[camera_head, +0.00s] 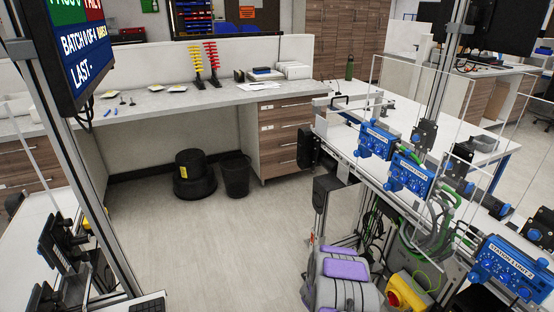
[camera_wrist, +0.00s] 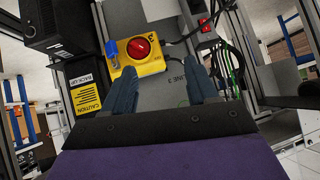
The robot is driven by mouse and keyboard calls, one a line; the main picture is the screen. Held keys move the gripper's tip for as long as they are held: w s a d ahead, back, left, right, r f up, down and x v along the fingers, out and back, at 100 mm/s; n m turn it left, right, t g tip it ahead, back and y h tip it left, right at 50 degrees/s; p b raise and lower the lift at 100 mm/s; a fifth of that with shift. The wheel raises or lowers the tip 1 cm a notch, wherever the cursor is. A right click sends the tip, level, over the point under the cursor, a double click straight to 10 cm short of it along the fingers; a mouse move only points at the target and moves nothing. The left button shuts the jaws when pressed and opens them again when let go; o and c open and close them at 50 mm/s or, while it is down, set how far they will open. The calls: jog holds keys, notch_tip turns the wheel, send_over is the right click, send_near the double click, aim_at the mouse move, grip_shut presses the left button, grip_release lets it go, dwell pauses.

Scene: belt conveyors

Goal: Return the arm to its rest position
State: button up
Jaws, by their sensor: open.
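My gripper (camera_wrist: 161,69) shows in the wrist view with its two dark blue-grey fingers spread apart and nothing between them. Beyond the fingers is a yellow switch box (camera_wrist: 150,66) with a red round knob (camera_wrist: 138,46), mounted on a grey panel. A blue padlock-like part sits at the knob's left. In the head view, my grey arm with purple pads (camera_head: 345,270) is at the bottom centre, beside the yellow box (camera_head: 395,297). The fingers cannot be made out there. I cannot tell the exact gap between fingers and box.
A conveyor line with blue control boxes (camera_head: 408,174), clear panels and green cables runs along the right. A screen on a metal post (camera_head: 60,50) stands at left. A workbench (camera_head: 215,98) is at the back, with a black bin (camera_head: 236,176) below. The middle floor is clear.

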jog(key=w+a+r+n+y, duration=0.35)
jog(key=a+r+y, duration=0.25)
jog(key=a+r, duration=0.75)
jog(key=s+a+r+n+g+y, duration=0.1)
jog(key=s+a+r+n+y, duration=0.1)
jog(key=s+a+r, duration=0.4)
jog(key=s+a+r+n+y, duration=0.2)
jog(key=s+a+r+y, duration=0.1)
jog(key=r, duration=0.6)
jog(key=s+r+n+g, duration=0.1)
jog(key=s+r+n, duration=0.1)
jog(key=s+r, duration=0.35)
jog(key=s+r+n+g, duration=0.1)
jog(key=s+r+g, duration=0.15)
jog(key=s, duration=0.65)
jog(key=s+d+r+g+h, duration=0.1)
jog(key=s+d, duration=0.2)
jog(key=s, duration=0.5)
jog(key=s+d+r+n+g+h, duration=0.1)
jog(key=s+d+r, duration=0.1)
jog(key=s, duration=0.5)
jog(key=s+d+r+n+g+h, duration=0.1)
jog(key=s+d, duration=0.3)
jog(key=s, duration=0.4)
jog(key=shift+s+r, duration=0.35)
jog(key=shift+r, duration=0.4)
jog(key=shift+a, duration=0.1)
